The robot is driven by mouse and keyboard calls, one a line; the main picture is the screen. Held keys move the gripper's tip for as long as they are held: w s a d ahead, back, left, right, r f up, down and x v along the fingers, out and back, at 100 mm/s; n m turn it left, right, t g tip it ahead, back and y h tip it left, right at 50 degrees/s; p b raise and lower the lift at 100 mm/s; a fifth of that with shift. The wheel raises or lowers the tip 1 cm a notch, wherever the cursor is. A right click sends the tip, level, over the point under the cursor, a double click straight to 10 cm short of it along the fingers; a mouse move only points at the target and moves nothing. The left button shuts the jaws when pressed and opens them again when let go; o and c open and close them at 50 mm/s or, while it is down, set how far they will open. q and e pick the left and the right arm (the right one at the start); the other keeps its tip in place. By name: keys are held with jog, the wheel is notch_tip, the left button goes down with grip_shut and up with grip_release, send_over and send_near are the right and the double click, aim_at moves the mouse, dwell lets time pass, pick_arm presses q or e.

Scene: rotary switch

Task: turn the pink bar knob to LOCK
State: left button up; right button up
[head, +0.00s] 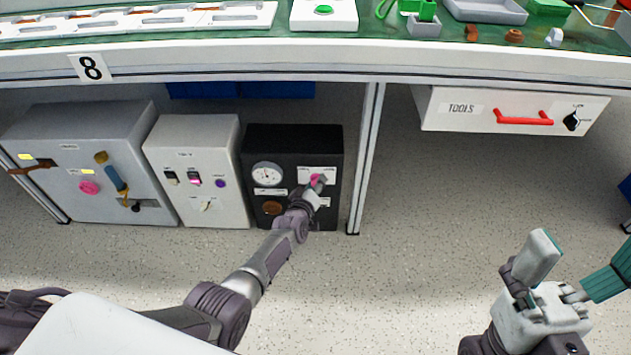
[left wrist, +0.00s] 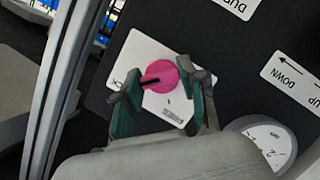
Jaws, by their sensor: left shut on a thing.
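The pink bar knob (head: 315,179) is on the front of a black panel box under the bench. In the left wrist view the knob (left wrist: 161,74) shows as a round pink disc with a dark line, on a white plate (left wrist: 140,52). My left gripper (head: 317,188) is shut on the knob, its two green-padded fingers (left wrist: 163,92) on either side. Lettering ending in "CK" shows beside the left finger; the rest is hidden. The plate's lower label is too small to read. My right gripper (head: 583,256) is open and empty at the lower right.
The black box (head: 291,138) also carries a gauge (head: 267,174) and a brown round knob (head: 272,208). A white box (head: 190,135) and a grey cabinet (head: 70,125) stand to its left. A bench leg (head: 366,160) stands close on its right.

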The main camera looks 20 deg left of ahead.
dwell(0.3)
pick_arm(q)
jog(key=o, duration=1.1)
jog(key=shift+o, duration=0.2)
jog(key=v, duration=1.2)
